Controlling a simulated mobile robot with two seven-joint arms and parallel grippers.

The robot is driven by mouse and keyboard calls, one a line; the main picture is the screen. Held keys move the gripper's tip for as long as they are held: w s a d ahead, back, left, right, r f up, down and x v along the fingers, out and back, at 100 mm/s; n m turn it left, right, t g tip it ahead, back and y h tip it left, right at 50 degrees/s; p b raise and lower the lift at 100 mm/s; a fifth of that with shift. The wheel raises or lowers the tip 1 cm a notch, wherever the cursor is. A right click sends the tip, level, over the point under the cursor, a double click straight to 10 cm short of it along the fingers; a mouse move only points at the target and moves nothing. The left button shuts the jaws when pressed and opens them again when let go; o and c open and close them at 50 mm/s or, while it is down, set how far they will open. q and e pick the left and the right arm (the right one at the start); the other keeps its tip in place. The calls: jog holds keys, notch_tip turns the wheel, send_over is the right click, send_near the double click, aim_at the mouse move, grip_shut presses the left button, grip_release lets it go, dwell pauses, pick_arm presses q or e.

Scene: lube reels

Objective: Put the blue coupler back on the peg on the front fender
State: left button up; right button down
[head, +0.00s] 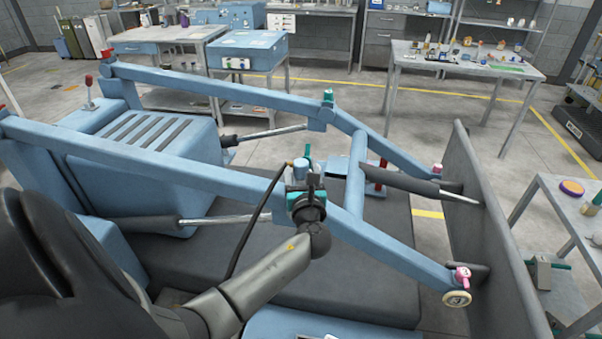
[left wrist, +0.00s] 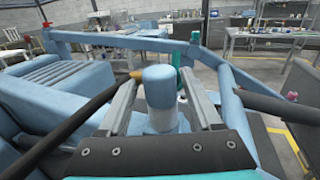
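The blue coupler (head: 300,169) is a rounded upright cylinder; it also fills the middle of the left wrist view (left wrist: 160,98). A black hose (head: 249,222) with a brass end (head: 290,163) runs down from beside it. My left gripper (head: 305,186) has its fingers on both sides of the coupler, their tips seeming to touch it, just inside the near blue loader arm. The coupler's lower end is partly hidden by the gripper. I cannot make out the front fender's peg for certain. My right gripper is not in view.
The blue loader arms (head: 150,160) and a crossbar (head: 355,175) surround the gripper closely. A grey bucket plate (head: 490,230) stands at the right. A teal-handled part (head: 328,97) sits on the far arm. Workbenches (head: 460,62) stand behind.

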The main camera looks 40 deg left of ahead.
pick_arm(q)
grip_shut()
dwell(0.3)
dwell(0.3)
